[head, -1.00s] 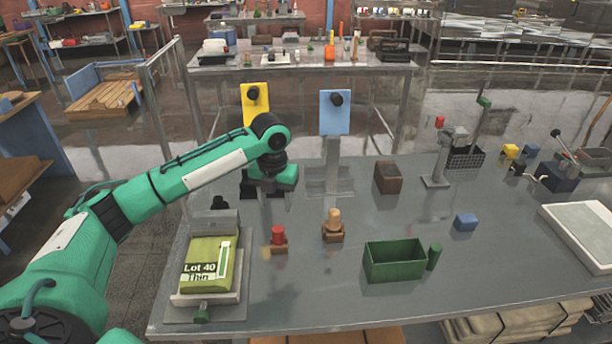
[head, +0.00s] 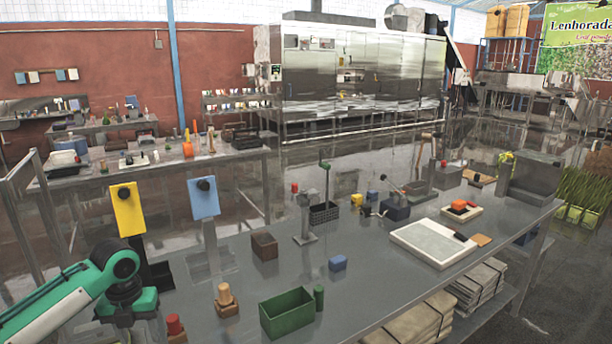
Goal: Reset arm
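My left arm comes in from the lower left in the head view, green and white with a dark wrist joint. Its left gripper (head: 128,307) is at the wrist's lower end above the near left part of the metal table (head: 235,290); its fingers are too small and hidden to tell open from shut. Nothing is visibly held there. My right arm and gripper do not show.
Near the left gripper stand a red-topped stamp (head: 174,326), a wooden-knobbed stamp (head: 225,298), and yellow (head: 127,212) and blue (head: 203,202) panels. A green bin (head: 287,314), brown block (head: 264,246) and white tray (head: 432,243) are farther right.

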